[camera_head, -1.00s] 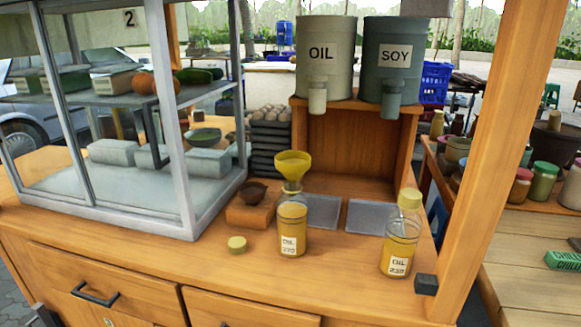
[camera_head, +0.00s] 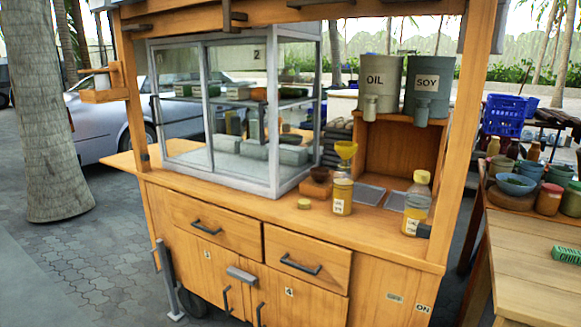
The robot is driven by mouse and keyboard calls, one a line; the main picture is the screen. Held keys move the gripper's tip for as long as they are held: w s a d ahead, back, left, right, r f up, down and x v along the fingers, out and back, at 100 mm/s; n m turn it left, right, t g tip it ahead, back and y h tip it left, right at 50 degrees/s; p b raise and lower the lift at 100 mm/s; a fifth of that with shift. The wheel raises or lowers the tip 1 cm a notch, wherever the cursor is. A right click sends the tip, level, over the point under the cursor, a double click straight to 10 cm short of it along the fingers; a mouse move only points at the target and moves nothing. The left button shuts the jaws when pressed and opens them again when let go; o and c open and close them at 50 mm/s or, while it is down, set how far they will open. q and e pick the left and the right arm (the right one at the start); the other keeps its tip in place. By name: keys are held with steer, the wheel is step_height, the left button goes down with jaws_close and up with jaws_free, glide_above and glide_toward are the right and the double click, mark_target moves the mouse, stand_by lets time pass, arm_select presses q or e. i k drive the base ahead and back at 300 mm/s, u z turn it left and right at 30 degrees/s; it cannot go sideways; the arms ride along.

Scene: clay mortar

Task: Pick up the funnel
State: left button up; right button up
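The yellow funnel (camera_head: 346,150) sits upright in the mouth of an oil bottle (camera_head: 342,194) on the wooden cart's counter. The bottle is partly filled with yellow oil and carries a white label. A loose yellow cap (camera_head: 304,204) lies on the counter to the left of the bottle. A second oil bottle (camera_head: 416,203), with its yellow cap on, stands to the right. Neither of my grippers shows in the head view.
A glass case (camera_head: 235,110) fills the counter's left side. A brown bowl (camera_head: 322,174) on a wooden block stands just left of the funnel. OIL (camera_head: 380,80) and SOY (camera_head: 430,84) containers stand on a shelf behind. A wooden post (camera_head: 466,140) rises at the right.

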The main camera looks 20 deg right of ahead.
mark_target(346, 150)
steer(key=u, duration=0.65)
steer(key=i, duration=1.6)
steer(key=z, duration=0.75)
